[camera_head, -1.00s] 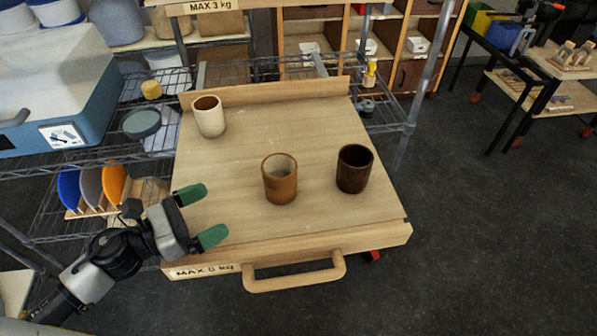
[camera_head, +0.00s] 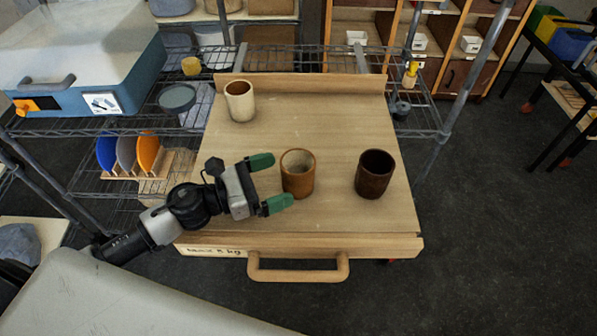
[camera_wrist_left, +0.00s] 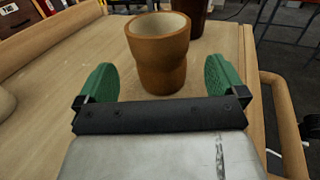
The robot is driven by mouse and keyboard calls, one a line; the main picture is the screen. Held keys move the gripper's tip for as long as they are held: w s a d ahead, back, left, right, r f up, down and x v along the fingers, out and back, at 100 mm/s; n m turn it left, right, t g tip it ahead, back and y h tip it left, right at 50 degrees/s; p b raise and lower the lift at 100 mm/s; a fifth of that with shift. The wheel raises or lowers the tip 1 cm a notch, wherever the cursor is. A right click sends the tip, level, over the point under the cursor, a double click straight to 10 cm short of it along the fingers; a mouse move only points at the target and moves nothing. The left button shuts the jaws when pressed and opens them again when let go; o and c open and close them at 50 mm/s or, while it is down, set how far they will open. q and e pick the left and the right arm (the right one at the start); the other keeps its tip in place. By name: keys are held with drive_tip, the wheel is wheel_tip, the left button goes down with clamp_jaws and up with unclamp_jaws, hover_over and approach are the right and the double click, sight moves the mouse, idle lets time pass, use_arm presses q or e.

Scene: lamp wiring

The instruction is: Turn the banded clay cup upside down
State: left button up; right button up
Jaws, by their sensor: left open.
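The banded clay cup is most likely the orange-brown cup (camera_head: 298,176), standing upright with its pale inside showing, near the middle of the wooden board. It also shows in the left wrist view (camera_wrist_left: 160,60), straight ahead, with a slight ridge around its body. My left gripper (camera_head: 270,182) is open and empty, just left of this cup. Its green fingertips point at the cup, one toward each side of it; in the wrist view the cup stands beyond and between them. I see no contact. My right gripper is not in view.
A dark brown cup (camera_head: 374,174) stands upright to the right of the orange-brown cup. A cream cup (camera_head: 240,101) stands at the back left. The board (camera_head: 335,128) has a raised back edge and a front handle (camera_head: 298,274). Its middle back is clear.

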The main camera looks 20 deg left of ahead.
sight(283, 176)
use_arm(q)
drive_tip(key=p+x, duration=0.2)
drive_tip(key=x, duration=0.3)
drive_tip(key=shift+r, duration=0.1)
drive_tip(key=shift+w+d, duration=0.15)
drive_tip(key=shift+d, duration=0.05)
drive_tip(key=c, duration=1.2)
